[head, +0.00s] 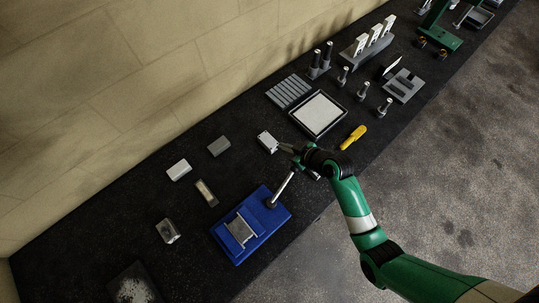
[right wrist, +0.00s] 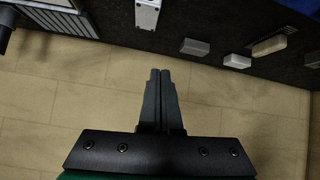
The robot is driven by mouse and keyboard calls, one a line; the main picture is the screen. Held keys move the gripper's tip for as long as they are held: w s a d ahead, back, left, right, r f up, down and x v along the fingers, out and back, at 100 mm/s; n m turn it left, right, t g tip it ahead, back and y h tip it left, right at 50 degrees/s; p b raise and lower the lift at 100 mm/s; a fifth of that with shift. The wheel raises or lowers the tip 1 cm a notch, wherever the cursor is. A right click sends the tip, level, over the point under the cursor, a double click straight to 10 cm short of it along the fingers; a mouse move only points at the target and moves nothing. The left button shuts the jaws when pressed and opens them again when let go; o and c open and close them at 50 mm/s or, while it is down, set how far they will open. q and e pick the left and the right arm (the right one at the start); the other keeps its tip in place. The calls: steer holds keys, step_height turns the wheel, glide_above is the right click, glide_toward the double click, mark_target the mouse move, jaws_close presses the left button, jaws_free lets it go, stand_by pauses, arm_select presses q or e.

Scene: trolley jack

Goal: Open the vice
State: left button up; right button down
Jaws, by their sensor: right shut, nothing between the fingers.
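The blue vice (head: 257,237) sits on the dark bench in the lower middle of the head view, with a grey jaw block on its top. Its silver handle bar (head: 282,188) rises from the far right end of the vice and slants up to the right. My right gripper (head: 284,147) is shut and empty beyond the handle's upper end, next to a small pale block. Its closed fingers (right wrist: 159,77) show in the right wrist view against the wall. A blue edge (right wrist: 300,5) shows at that view's top right. My left gripper is in neither view.
Small blocks (head: 219,146) lie left of the gripper. A framed white tray (head: 319,114), a yellow-handled tool (head: 353,137) and several posts stand farther along the bench. The tan wall (head: 120,80) bounds the bench's back.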

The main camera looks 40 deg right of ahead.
arm_select(q)
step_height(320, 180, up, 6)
steer(key=p, duration=0.3)
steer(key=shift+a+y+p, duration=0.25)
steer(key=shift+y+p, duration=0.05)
steer(key=shift+p, duration=0.05)
arm_select(e)
steer(key=shift+m+g, duration=0.8)
steer(key=s, duration=0.2)
steer(key=s+d, duration=0.1)
steer(key=s, duration=0.1)
steer(key=s+f, duration=0.1)
steer(key=s, duration=0.2)
steer(key=shift+d, duration=0.4)
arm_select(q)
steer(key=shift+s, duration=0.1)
arm_select(e)
steer(key=shift+f, duration=0.1)
